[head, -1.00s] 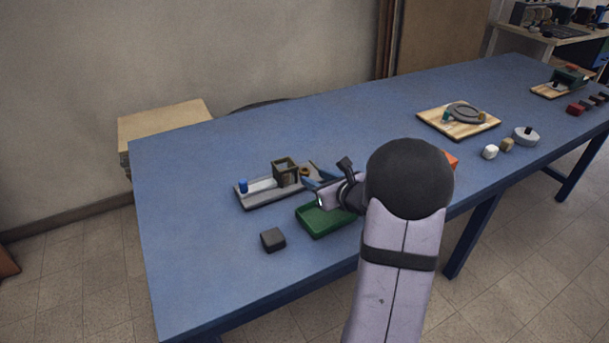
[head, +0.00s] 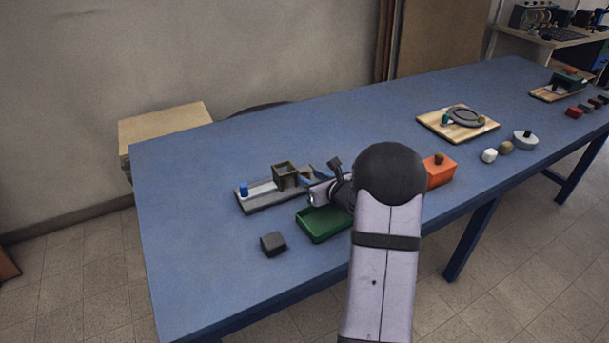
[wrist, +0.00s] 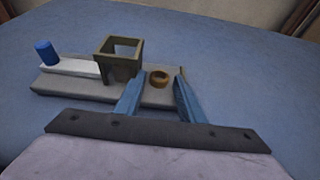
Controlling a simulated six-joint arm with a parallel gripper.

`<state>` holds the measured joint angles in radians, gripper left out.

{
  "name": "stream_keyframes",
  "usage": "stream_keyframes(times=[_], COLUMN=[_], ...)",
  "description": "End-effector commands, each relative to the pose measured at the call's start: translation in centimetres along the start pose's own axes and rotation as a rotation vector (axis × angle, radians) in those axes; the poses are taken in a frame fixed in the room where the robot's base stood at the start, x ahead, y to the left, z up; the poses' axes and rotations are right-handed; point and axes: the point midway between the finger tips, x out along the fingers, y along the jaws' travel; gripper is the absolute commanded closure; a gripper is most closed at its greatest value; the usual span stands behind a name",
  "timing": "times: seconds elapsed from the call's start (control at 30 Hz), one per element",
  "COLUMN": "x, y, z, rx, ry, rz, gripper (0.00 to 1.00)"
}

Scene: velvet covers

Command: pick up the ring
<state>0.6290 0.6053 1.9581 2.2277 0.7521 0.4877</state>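In the head view my gripper (head: 318,172) is at the right end of the board.
A square brown frame (head: 285,172) and a blue cylinder (head: 243,189) stand on the board. A green tray (head: 318,224) lies in front, with a dark block (head: 273,243) to its left. An orange box (head: 439,171) stands to the right.

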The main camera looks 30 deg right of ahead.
Motion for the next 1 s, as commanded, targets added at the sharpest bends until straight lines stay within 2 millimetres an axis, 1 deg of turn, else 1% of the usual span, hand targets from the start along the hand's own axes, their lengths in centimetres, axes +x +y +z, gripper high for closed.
stream_keyframes(times=[0.03,0.13,0.4,0.43,0.47,0.5,0.57,0.6,0.87,1.0], x=[0.61,1.3,1.54,1.54,1.54,1.53,1.53,1.52,1.48,1.18], y=[0.08,0.06,0.03,0.03,0.04,0.04,0.04,0.04,0.03,0.04], z=[0.04,0.06,0.02,0.02,0.02,0.02,0.02,0.02,0.14,0.93], rx=[-0.001,-0.001,0.0,0.0,0.0,0.0,-0.001,-0.001,-0.001,-0.003], ry=[0.0,-0.001,-0.001,-0.001,-0.001,-0.001,-0.001,-0.001,-0.002,-0.003], rz=[0.002,0.0,-0.001,-0.001,0.0,-0.001,-0.001,0.0,0.0,0.0], gripper=[0.64,0.64,0.64,0.67,0.74,0.83,0.98,1.0,1.0,1.0])
